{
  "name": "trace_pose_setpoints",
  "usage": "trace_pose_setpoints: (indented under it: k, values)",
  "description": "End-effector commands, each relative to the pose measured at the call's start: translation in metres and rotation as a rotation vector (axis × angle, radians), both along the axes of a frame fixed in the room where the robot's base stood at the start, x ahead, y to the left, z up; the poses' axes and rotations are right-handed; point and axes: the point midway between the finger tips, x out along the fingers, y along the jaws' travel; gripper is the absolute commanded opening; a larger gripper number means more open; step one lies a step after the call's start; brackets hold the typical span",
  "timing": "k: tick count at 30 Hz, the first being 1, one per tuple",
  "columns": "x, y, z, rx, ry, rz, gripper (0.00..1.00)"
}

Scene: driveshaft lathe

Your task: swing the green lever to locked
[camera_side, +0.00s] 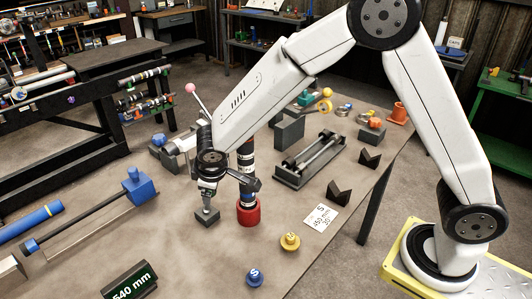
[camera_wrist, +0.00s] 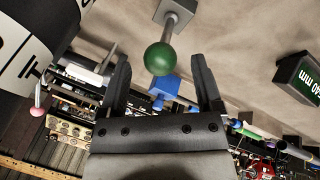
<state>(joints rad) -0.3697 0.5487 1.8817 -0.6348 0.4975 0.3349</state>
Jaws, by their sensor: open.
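The green lever shows in the wrist view as a green ball knob (camera_wrist: 163,58) on a short grey stem, rising from a grey block (camera_wrist: 175,12). In the side view the block (camera_side: 207,219) and part of the stem stand on the table below my gripper; the knob is hidden there. My gripper (camera_wrist: 159,66) is open, with one dark finger on each side of the knob in the wrist view. Gaps show between the knob and both fingers, and I see no contact. No locked marking is legible. My gripper (camera_side: 207,195) points down in the side view.
A striped column on a red base (camera_side: 248,213) stands close right of the block. A yellow knob (camera_side: 290,241), a blue knob (camera_side: 255,276) and a 540 mm sign (camera_side: 131,284) are nearer. A blue-ended shaft (camera_side: 85,220) lies left. A pink-tipped lever (camera_side: 191,88) rises behind.

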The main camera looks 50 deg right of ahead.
Motion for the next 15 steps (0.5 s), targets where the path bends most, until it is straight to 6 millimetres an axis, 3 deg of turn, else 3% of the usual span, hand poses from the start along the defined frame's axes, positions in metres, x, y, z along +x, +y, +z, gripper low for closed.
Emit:
trace_pose_setpoints:
  k: [6, 15]
  values:
    - [-0.009, 0.004, 0.022, 0.000, 0.000, 0.001, 0.83]
    - [-0.014, 0.005, 0.032, 0.000, 0.002, -0.001, 0.83]
